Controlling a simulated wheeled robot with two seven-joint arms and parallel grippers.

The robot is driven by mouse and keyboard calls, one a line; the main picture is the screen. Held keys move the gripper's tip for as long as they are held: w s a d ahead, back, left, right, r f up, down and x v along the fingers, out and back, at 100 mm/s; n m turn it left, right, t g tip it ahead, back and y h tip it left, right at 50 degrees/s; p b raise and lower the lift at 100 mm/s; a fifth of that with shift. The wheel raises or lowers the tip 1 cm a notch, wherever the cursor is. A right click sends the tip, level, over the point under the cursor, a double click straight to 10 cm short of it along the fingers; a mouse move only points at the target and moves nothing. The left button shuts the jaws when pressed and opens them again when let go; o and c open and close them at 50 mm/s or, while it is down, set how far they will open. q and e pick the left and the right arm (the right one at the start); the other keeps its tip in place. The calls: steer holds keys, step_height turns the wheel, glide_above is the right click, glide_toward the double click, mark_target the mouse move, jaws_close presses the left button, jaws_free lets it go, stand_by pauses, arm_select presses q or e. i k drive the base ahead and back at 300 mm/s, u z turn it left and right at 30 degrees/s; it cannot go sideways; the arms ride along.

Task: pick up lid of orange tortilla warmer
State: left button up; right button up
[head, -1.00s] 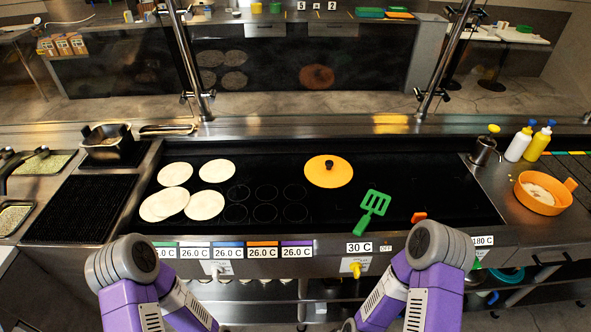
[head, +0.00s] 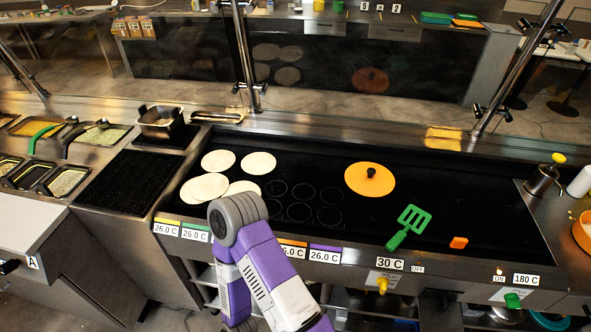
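The orange lid (head: 358,181), a round disc with a dark knob on top, lies flat on the black griddle right of the middle. The orange tortilla warmer (head: 583,232) is cut off by the right edge, on the steel counter right of the griddle. Neither gripper is in view. A purple and grey arm of mine rises at lower middle in front of the griddle, and nothing touches the lid.
A green spatula (head: 411,220) and a small orange object (head: 458,242) lie on the griddle right of the lid. Several tortillas (head: 218,160) lie at its left. Upright posts stand behind the griddle. Food trays (head: 68,181) are at far left.

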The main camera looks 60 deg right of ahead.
mark_target(368, 179)
steer(key=u, duration=0.7)
steer(key=k, duration=1.05)
steer(key=z, duration=0.65)
